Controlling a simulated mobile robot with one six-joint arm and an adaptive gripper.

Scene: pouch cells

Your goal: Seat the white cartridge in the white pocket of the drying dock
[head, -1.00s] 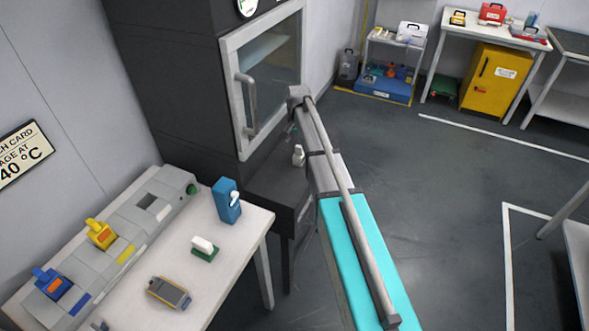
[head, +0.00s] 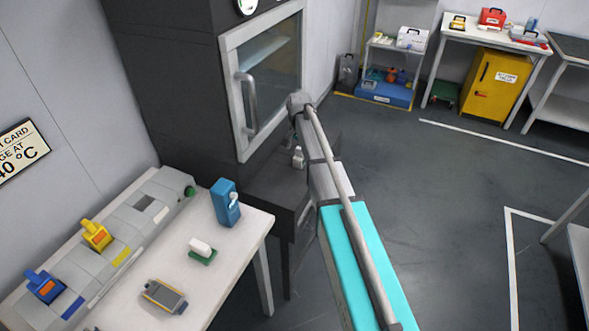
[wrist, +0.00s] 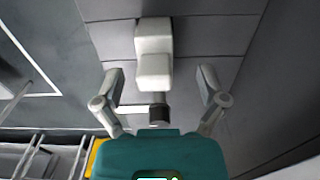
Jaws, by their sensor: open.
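The white cartridge (wrist: 153,50) lies in the wrist view on a grey panelled surface, a pale stepped block just ahead of my gripper (wrist: 161,75). My gripper is open, with one finger on each side of the cartridge's near end and visible gaps. A small white object, apparently this cartridge (head: 298,157), shows in the head view on the dark ledge by the cabinet, beside my arm.
The dock holds a yellow cartridge (head: 97,235) and a blue cartridge (head: 44,286). A blue bottle-like item (head: 224,203), a white block on a green base (head: 201,249) and a grey-yellow handheld device (head: 164,296) stand on the table. The dark glass-doored cabinet (head: 200,90) rises behind.

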